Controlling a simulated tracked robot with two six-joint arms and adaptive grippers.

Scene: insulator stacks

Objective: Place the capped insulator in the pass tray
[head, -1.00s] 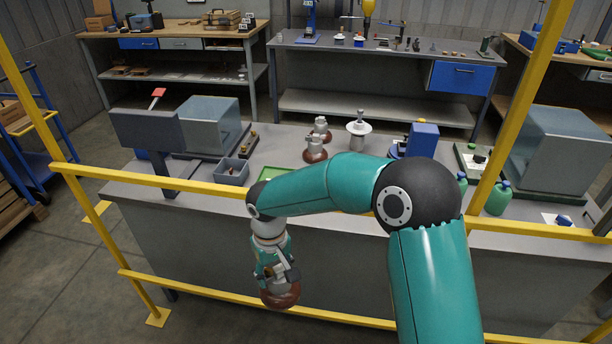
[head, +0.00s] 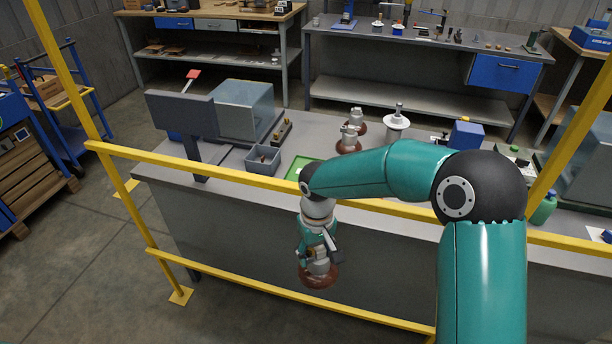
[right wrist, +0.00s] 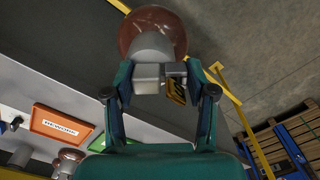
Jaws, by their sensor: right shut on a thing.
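My right gripper (head: 318,253) is shut on a brown insulator (head: 319,277) with a grey metal cap. It holds the insulator by the cap end, disc hanging low, in front of the bench on my side of the yellow rail. In the right wrist view the fingers (right wrist: 160,78) close around the grey cap, and the brown disc (right wrist: 152,25) lies beyond. A green tray (head: 296,169) lies on the bench, partly hidden by my right arm. An orange-red tray (right wrist: 62,122) with a label shows in the right wrist view. My left gripper is not in view.
A yellow guard rail (head: 230,174) runs between the held insulator and the bench top (head: 228,162). A grey bin (head: 262,161) stands left of the green tray. Brown insulators (head: 348,144) and a white one (head: 396,123) stand behind my arm. A monitor (head: 182,113) stands at left.

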